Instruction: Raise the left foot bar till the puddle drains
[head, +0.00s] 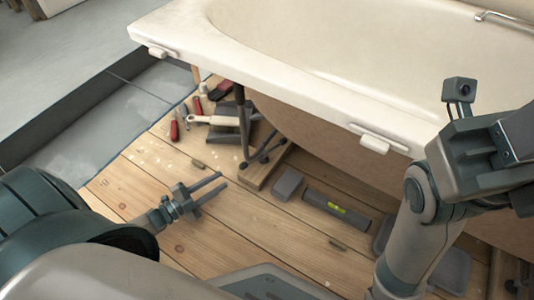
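The white bathtub (290,75) stands at the upper right; its inside is cut off by the frame, and I cannot make out a puddle in it. A dark upright leg (241,122) is under the tub's left part. A dark slanted bar (265,150) lies low beside it, above a wooden block (262,168). My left gripper (224,181) is open and empty over the wooden floor. Its two fingers point right towards the leg and bar, apart from them. My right arm stands at the right, in front of the tub; its fingertips do not show.
Red-handled tools (174,130) and other hand tools lie on the boards left of the leg. A grey block (287,184) and a spirit level (336,209) lie right of the gripper. Grey tiles (125,115) adjoin the boards. A small white block (375,144) sits on the tub's side.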

